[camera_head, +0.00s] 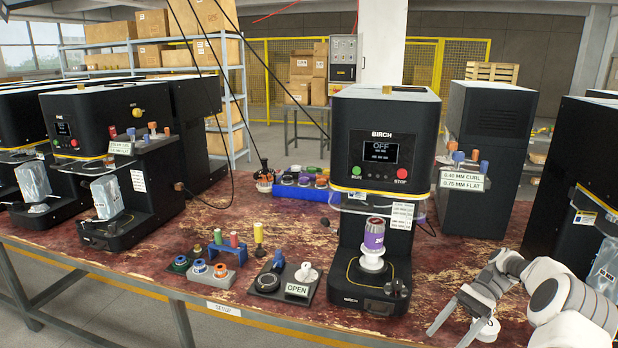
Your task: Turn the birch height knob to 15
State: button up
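The BIRCH machine (385,130) stands in the middle of the bench, black, with a display (380,149) reading OFF. A purple can (374,235) stands upright on its white pedestal (372,263). A small dark knob-like part (397,287) sits at the right front of its base; I cannot tell whether it is the height knob, and no scale or number is readable on it. My gripper (446,340) is at the lower right, beside the machine's base and apart from it. Its two fingers are spread, with nothing seen between them.
An OPEN-labelled board (268,292) with a white knob (306,273) lies left of the machine. Coloured parts (226,248) and a blue tray (300,192) are on the bench (150,268). Other black machines stand on both sides. A labelled block (463,180) is at right.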

jog(key=s+a+r+n+t+h+p, duration=0.1)
jog(key=s+a+r+n+t+h, duration=0.2)
jog(key=a+r, duration=0.5)
jog(key=s+a+r+n+h+p, duration=0.15)
jog(key=a+r+h, duration=0.3)
jog(key=r, duration=0.75)
jog(key=s+a+r+n+t+h+p, duration=0.1)
jog(key=s+a+r+n+t, duration=0.1)
jog(key=s, duration=0.7)
jog(key=s+a+r+n+t+h, duration=0.2)
jog(key=s+r+n+t, duration=0.2)
jog(key=s+t, duration=0.3)
jog(key=s, duration=0.2)
jog(key=shift+s+a+n+p, duration=0.15)
jog(key=shift+s+n+p, duration=0.15)
jog(key=shift+n+p, duration=0.05)
jog(key=shift+a+r, duration=0.1)
jog(key=shift+a, duration=0.05)
